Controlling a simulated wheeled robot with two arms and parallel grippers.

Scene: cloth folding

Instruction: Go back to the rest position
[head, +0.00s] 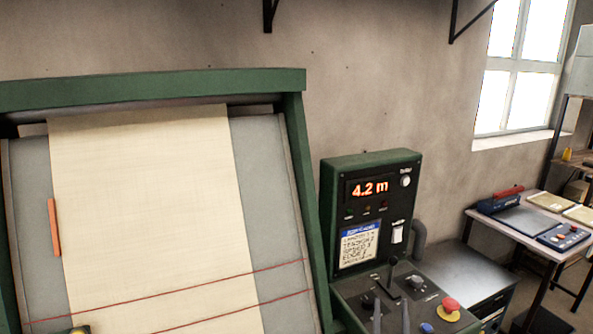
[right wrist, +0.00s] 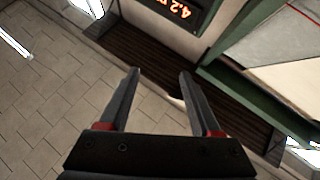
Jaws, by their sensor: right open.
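A cream cloth (head: 150,200) hangs flat down the sloping grey board of a green-framed machine (head: 150,88) in the head view. Its lower end is out of the picture. My right gripper (head: 391,314) shows only as two grey fingertips at the bottom edge, in front of the control panel. In the right wrist view its two dark fingers (right wrist: 159,72) stand apart with nothing between them. The gripper is clear of the cloth. My left gripper cannot be made out in the head view.
A control box (head: 370,210) reading 4.2 m stands right of the machine, with a lever and a red knob (head: 449,305). Two red lines cross the cloth low down; an orange strip (head: 54,227) lies at its left edge. A side table (head: 535,225) stands far right. Tiled floor (right wrist: 50,110) is open.

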